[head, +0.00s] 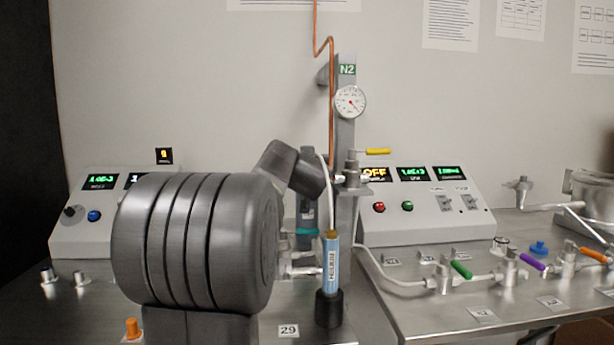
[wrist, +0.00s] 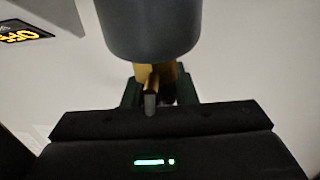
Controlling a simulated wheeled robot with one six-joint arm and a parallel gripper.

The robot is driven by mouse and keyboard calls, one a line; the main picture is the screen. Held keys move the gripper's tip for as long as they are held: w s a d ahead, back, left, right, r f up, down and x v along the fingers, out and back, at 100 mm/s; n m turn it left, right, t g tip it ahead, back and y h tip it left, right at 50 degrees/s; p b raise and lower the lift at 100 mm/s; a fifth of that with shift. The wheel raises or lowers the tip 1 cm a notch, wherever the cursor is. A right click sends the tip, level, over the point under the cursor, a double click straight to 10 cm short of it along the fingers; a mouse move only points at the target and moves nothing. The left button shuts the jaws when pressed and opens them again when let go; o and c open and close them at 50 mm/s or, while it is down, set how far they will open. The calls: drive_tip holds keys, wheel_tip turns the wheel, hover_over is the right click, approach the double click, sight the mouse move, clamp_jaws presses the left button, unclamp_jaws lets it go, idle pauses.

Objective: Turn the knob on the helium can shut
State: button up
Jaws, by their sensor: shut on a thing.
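The helium can (head: 331,268) is a slim, light blue, labelled cylinder with a brass top, upright beside the metal post in the head view. A pale hose runs down to its top. In the wrist view my gripper (wrist: 160,92) is shut on a brass fitting (wrist: 168,72), which I take for the can's knob. A small grey pin sticks out from the fitting towards the camera. A grey-blue cylinder, likely the can (wrist: 148,28), fills the top of that view. I cannot make out my gripper in the head view, where my own arm covers much of the middle.
The N2 post (head: 346,130) carries a round gauge (head: 350,102) and a yellow-handled valve (head: 377,152). Behind it is a console (head: 425,210) with green readouts and an OFF display. Valves with green, purple and orange handles stand on the right bench. A black base (head: 329,308) is under the can.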

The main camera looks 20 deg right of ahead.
drive_tip(key=shift+b, duration=0.6)
drive_tip(key=o, duration=1)
drive_tip(key=shift+r, duration=0.15)
wheel_tip(320, 180, up, 10)
drive_tip(key=p, duration=0.5)
